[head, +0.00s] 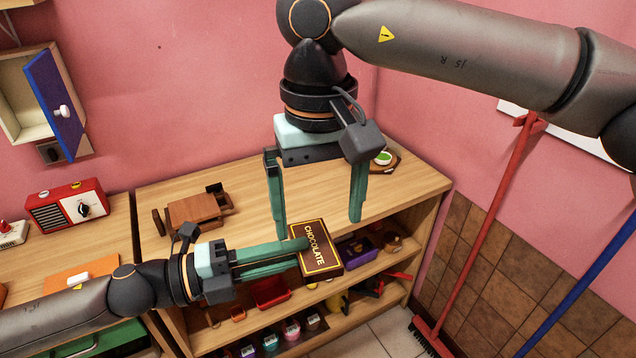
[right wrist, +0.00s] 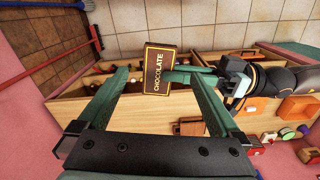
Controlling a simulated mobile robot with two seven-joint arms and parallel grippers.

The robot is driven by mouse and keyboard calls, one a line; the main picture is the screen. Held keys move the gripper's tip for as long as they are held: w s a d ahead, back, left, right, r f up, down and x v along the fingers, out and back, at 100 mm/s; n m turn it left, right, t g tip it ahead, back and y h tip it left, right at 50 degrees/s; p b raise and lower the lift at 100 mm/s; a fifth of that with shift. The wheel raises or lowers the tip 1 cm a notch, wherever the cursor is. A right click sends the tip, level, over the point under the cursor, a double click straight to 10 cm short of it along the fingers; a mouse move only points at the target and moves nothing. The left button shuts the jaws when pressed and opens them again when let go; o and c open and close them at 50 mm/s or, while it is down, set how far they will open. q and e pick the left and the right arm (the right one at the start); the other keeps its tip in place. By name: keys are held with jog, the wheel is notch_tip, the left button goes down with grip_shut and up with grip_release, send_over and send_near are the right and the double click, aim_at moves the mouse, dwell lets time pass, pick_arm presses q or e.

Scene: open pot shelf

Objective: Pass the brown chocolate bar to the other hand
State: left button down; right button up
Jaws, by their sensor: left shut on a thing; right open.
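The brown chocolate bar (head: 318,250) has a yellow border and the word CHOCOLATE. My left gripper (head: 300,256) is shut on its left edge and holds it in the air in front of the shelf. My right gripper (head: 318,218) is open and empty, pointing down, with its fingertips above the bar in the head view. In the right wrist view the chocolate bar (right wrist: 158,70) shows between the spread green fingers of my right gripper (right wrist: 165,78), a little beyond their tips and not visibly touched by them. My left gripper (right wrist: 176,76) comes in from the right there.
The wooden shelf (head: 410,190) holds a brown wooden object (head: 197,212) on top and a red tray (head: 270,291), a purple box (head: 355,250) and several small jars below. A red broom (head: 470,240) leans at the right. A blue cabinet door (head: 55,105) stands open at the upper left.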

aim_at(319, 259)
notch_tip(319, 259, down, 8)
jog(key=shift+r, duration=0.2)
jog(key=shift+a, duration=0.1)
jog(key=c, duration=1.3)
pick_arm(q)
jog(key=c, duration=1.2)
grip_release()
pick_arm(e)
jog(key=shift+c, duration=0.9)
pick_arm(q)
jog(key=o, duration=0.5)
jog(key=shift+o, duration=0.2)
jog(key=shift+a, duration=0.1)
